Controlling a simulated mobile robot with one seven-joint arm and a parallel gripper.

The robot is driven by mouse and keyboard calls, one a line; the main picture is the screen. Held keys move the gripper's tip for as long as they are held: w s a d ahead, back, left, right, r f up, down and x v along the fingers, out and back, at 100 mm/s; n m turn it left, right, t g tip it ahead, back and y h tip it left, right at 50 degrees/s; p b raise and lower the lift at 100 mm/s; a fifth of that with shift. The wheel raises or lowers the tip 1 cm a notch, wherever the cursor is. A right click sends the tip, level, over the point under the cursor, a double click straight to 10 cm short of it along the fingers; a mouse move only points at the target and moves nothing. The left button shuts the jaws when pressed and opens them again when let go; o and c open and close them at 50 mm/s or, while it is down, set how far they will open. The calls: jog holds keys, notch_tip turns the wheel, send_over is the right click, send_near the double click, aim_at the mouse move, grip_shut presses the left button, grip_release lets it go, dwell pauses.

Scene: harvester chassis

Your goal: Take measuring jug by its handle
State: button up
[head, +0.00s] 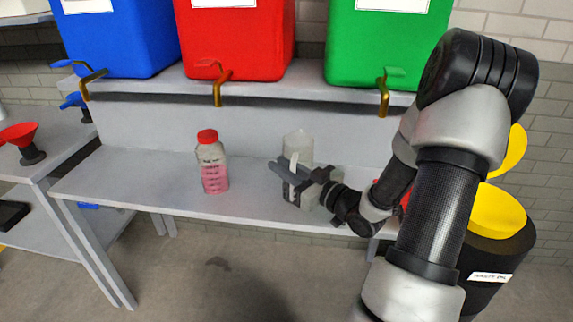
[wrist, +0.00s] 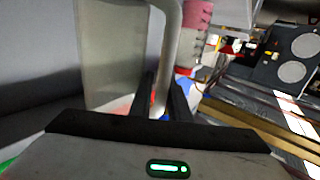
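The measuring jug (head: 299,146) is a clear, pale vessel standing on the grey bench shelf. Its lower part is hidden behind my gripper in the head view. In the wrist view its translucent body (wrist: 112,52) is on the left, with the pale handle (wrist: 172,42) curving down on its right. My gripper (head: 279,172) is at the jug's handle side. In the wrist view its two dark fingers (wrist: 163,98) are close together, one on each side of the handle's lower part, and look shut on it. The exact contact is partly hidden.
A bottle of pink liquid with a red cap (head: 212,165) stands left of the jug. Blue (head: 122,40), red (head: 235,45) and green (head: 383,50) containers with taps sit on the upper ledge. A yellow-topped dark drum (head: 497,235) stands right. The shelf's left part is clear.

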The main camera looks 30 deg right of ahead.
jog(key=shift+w+a, duration=0.1)
jog(key=shift+w, duration=0.15)
jog(key=shift+c, duration=0.3)
grip_shut()
